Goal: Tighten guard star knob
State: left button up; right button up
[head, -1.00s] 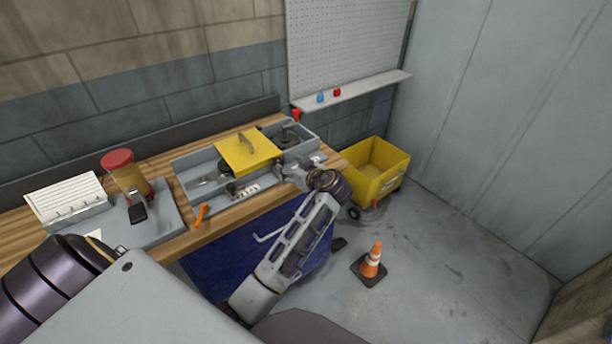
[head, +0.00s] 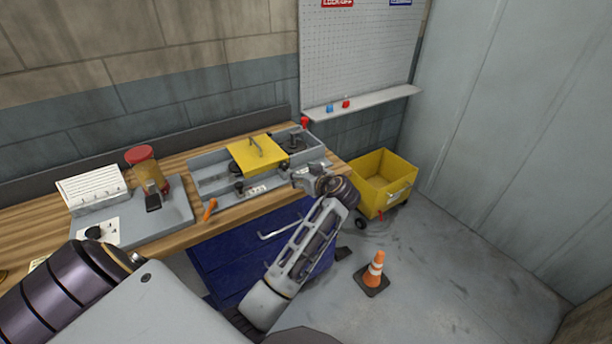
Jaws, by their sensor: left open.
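A yellow guard plate (head: 252,157) with a bar handle lies over a grey metal frame (head: 205,181) on the wooden bench. A small dark knob (head: 240,187) stands at the frame's front, left of a white label; its star shape is too small to make out. Other dark round parts (head: 296,142) sit at the frame's right end. My right gripper is out of view.
An orange-handled tool (head: 210,208) lies by the bench's front edge. A yellow bin (head: 383,182) and a cone (head: 374,272) stand on the floor, which is clear at right.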

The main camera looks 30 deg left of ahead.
pick_arm(q)
jog(key=shift+w+d+r+m, duration=0.1)
jog(key=shift+r+m, duration=0.05)
jog(key=shift+m, duration=1.65)
jog(key=shift+w+d+r+m, duration=0.1)
jog(key=shift+m, duration=1.7)
jog(key=shift+f+m, duration=0.1)
jog(key=shift+m, duration=0.4)
